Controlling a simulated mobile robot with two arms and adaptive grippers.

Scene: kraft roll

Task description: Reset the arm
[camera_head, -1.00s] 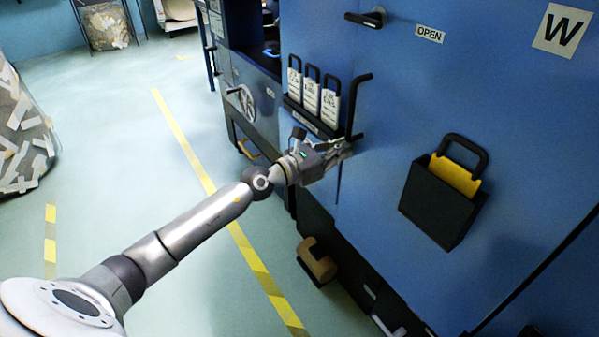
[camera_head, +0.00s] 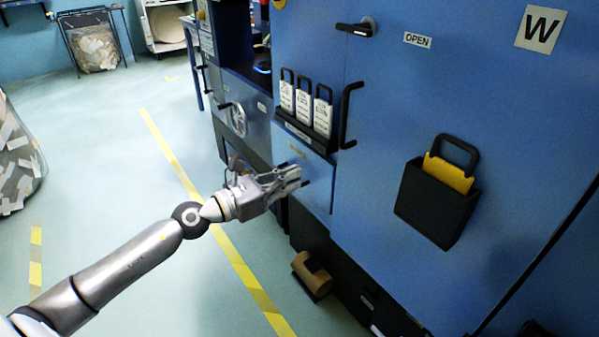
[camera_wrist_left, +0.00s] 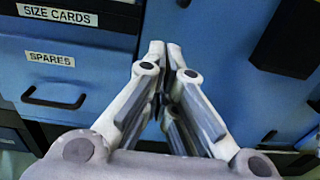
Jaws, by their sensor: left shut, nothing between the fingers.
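My left arm comes in from the lower left in the head view. Its gripper (camera_head: 294,179) is shut and empty, in front of the blue cabinet (camera_head: 390,100), below the rack of cards. In the left wrist view the fingers (camera_wrist_left: 166,50) are together with nothing between them. My right gripper is not in view.
A rack of white cards (camera_head: 305,108) and a black vertical handle (camera_head: 350,115) are above the gripper. A black holder (camera_head: 435,203) with a yellow padlock-shaped piece hangs at right. A SPARES drawer (camera_wrist_left: 52,80) shows in the wrist view. A brown roll (camera_head: 312,275) lies low by the cabinet.

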